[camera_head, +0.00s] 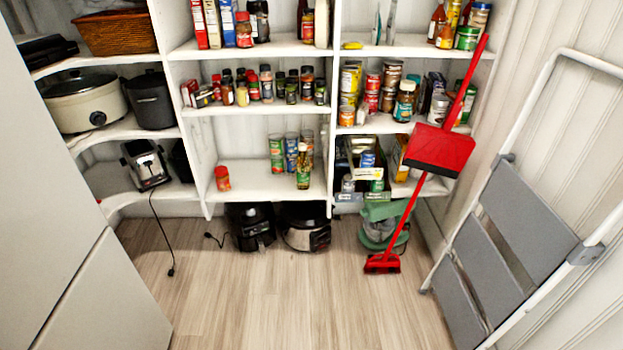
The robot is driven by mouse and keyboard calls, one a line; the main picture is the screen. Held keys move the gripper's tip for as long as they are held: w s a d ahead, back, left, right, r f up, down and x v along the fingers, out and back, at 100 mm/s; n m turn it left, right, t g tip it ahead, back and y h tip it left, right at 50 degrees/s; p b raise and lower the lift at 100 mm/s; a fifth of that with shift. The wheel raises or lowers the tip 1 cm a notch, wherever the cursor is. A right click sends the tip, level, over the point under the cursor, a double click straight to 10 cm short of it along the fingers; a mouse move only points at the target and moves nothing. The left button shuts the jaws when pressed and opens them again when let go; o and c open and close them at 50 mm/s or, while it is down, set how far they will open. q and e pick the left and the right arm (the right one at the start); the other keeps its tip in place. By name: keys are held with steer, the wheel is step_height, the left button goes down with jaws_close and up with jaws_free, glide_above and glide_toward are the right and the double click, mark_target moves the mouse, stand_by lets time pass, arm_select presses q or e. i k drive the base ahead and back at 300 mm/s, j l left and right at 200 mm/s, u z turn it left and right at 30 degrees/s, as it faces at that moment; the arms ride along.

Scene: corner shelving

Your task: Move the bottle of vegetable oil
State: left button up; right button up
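A bottle that looks like the vegetable oil (303,167) stands upright on the lower middle shelf (262,184), near its front edge. It has a dark neck and a green and yellowish label, too small to read. Green cans (277,154) stand behind and to its left. A red-lidded jar (222,178) stands at the left end of the same shelf. Neither of my grippers is in the head view.
A red broom and dustpan (440,149) lean at the right shelves. A folded step ladder (527,220) stands on the right. Appliances (304,226) sit under the shelf. A toaster's cord (162,235) hangs to the floor. The middle wood floor (270,300) is clear.

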mark_target(302, 162)
steer(key=i+u, duration=0.2)
steer(key=i, duration=1.05)
steer(key=i+l+u, duration=0.1)
steer(key=i+u, duration=0.15)
steer(key=i, duration=1)
